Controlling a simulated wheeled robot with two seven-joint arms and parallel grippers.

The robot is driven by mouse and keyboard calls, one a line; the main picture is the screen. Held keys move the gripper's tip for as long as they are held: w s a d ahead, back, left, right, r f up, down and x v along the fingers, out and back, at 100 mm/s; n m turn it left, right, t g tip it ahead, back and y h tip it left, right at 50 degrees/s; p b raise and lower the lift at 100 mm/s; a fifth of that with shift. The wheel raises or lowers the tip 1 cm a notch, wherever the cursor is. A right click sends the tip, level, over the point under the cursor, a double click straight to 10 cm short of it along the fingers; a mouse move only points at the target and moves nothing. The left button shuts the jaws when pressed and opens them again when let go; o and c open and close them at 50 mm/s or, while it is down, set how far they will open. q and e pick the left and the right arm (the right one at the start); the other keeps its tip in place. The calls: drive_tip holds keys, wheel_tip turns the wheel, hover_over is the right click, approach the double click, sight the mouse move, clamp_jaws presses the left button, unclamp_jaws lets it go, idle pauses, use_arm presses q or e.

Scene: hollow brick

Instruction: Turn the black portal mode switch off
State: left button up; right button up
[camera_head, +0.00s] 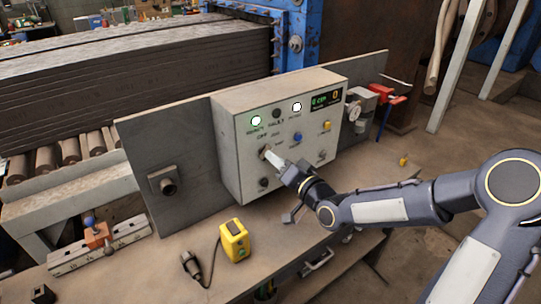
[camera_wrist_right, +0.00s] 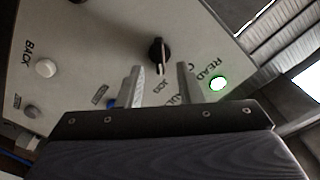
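The black rotary switch (camera_wrist_right: 158,52) is on the light grey control panel, with its white mark toward the bottom of the right wrist view, near the JOG label. In the head view the panel (camera_head: 243,165) faces front, and the switch is mostly hidden behind my right gripper (camera_head: 273,158). In the right wrist view the two fingers of that gripper (camera_wrist_right: 161,82) are apart, with the switch beyond the gap between them. Nothing shows between the fingers. Whether a finger touches the switch cannot be told. My left gripper is not in view.
A green lit READY lamp (camera_wrist_right: 218,84) is beside the switch. A blue button (camera_head: 297,138), a yellow knob (camera_head: 326,126) and a small display (camera_head: 326,99) share the panel. A yellow box (camera_head: 234,240) and a black plug (camera_head: 191,266) lie on the bench in front.

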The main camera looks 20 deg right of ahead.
drive_tip(key=x, duration=0.2)
drive_tip(key=shift+w+a, duration=0.1)
drive_tip(key=shift+w, duration=0.15)
clamp_jaws()
